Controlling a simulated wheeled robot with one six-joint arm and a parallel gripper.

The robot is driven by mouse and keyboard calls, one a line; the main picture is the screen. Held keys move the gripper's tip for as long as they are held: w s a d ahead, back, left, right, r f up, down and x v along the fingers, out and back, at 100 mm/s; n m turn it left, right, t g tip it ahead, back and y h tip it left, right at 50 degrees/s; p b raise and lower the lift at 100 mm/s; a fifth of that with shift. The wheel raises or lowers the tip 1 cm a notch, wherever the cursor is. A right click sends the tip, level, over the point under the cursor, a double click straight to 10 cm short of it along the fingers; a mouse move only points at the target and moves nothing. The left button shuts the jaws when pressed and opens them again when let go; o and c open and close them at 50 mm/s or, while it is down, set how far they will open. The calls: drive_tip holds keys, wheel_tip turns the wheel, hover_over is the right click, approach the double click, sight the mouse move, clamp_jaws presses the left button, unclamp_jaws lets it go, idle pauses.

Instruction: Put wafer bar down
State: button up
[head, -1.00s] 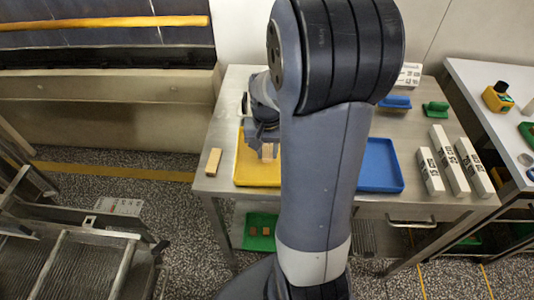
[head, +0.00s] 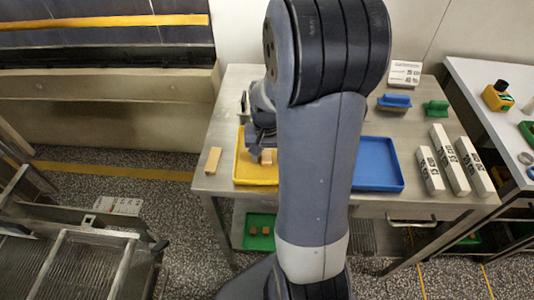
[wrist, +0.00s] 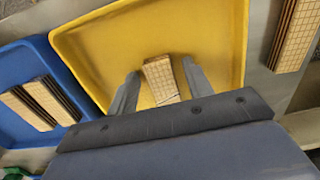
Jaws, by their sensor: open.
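A tan wafer bar (wrist: 161,80) with a grid pattern lies in the yellow tray (wrist: 215,30), seen between my fingers in the wrist view. My gripper (wrist: 160,67) is open, with one finger on each side of the bar and visible gaps to both. In the head view the bar (head: 266,157) shows at my gripper (head: 262,148), over the yellow tray (head: 240,172); my arm hides the tray's right part. I cannot tell the exact height of the fingers above the tray.
A blue tray (head: 378,182) stands right of the yellow one; the wrist view shows wafer bars (wrist: 40,103) in it. Another wafer bar (head: 213,160) lies on the steel table at the left edge. White boxes (head: 457,165) and blue (head: 395,101) and green (head: 436,107) tools stand at right.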

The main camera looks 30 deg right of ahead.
sight(267, 158)
drive_tip(key=shift+r, duration=0.1)
wheel_tip(267, 158, up, 12)
idle(0.5)
